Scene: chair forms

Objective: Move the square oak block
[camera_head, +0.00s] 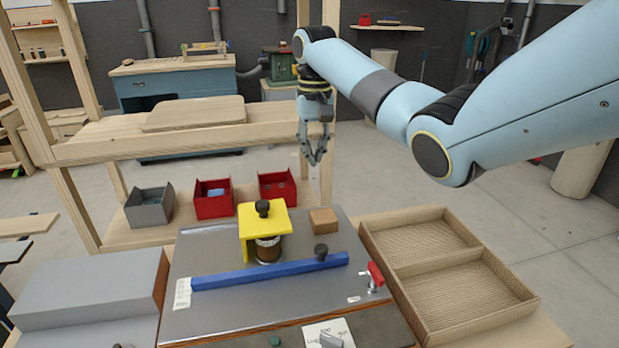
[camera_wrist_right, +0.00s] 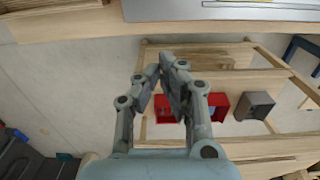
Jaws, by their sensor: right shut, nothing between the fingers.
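The square oak block (camera_head: 323,220), a small brown wooden block, sits on the grey metal plate (camera_head: 215,250) near its back right corner, to the right of a yellow bracket. My right gripper (camera_head: 316,161) hangs with its fingers down above and behind the block, apart from it. It is shut and empty. In the right wrist view the fingers (camera_wrist_right: 168,66) come together at their tips with nothing held. I do not make out the block in that view. My left gripper is not in view.
The yellow bracket (camera_head: 263,218) with a black knob and a blue bar (camera_head: 270,272) stand on the plate. A red-handled clamp (camera_head: 376,275) is at its right edge. An empty two-part wooden tray (camera_head: 450,273) lies to the right. Red and grey bins (camera_head: 150,208) stand behind.

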